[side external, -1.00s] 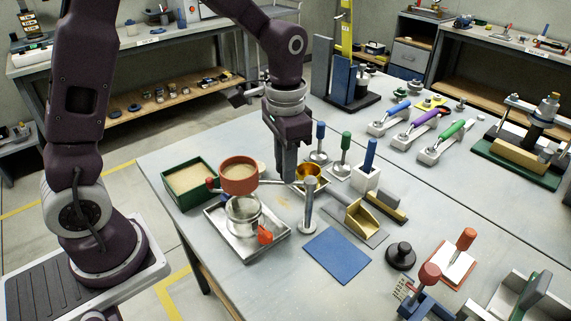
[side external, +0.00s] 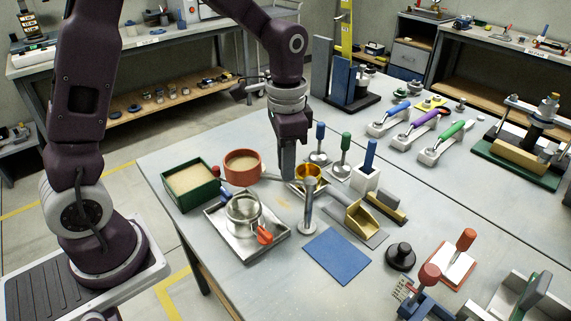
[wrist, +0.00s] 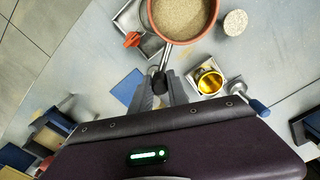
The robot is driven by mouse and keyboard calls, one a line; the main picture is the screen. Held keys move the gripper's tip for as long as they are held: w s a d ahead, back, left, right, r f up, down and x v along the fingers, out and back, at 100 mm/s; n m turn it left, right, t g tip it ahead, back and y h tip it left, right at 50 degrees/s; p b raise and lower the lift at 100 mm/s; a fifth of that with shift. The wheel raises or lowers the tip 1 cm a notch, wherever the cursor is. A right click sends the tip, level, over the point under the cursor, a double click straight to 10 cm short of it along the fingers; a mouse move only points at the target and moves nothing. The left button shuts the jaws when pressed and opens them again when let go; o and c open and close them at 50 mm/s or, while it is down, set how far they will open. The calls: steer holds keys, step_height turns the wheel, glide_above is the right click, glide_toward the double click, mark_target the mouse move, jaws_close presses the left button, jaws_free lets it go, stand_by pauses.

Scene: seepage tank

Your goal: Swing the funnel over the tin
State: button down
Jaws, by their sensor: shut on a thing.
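The funnel (side external: 242,167) is a wide red-orange bowl filled with sand-coloured grains. It is behind the metal pot, next to the green box, and large at the top of the wrist view (wrist: 182,18). A thin arm runs right from it towards a grey post (side external: 308,200). My gripper (side external: 288,177) is shut on the dark handle (wrist: 160,83) of this arm; the fingers partly hide the grip. The gold tin (side external: 307,173) stands in a small square tray just right of my gripper, and in the wrist view (wrist: 209,82). The funnel is left of it, not above it.
A clear metal pot (side external: 243,208) with a red lever stands in a steel tray (side external: 275,238). A green box of sand (side external: 190,184) is at the left. Green and blue-handled tools stand behind the tin. A blue mat (side external: 337,256) lies in front.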

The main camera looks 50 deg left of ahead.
steer(key=w+m, duration=0.6)
steer(key=m, duration=0.9)
steer(key=shift+w+d+m, duration=0.2)
steer(key=shift+w+m, duration=0.05)
steer(key=shift+m, duration=0.15)
steer(key=shift+r, duration=0.1)
steer(key=c, duration=1.3)
jaws_free()
step_height(320, 180, up, 7)
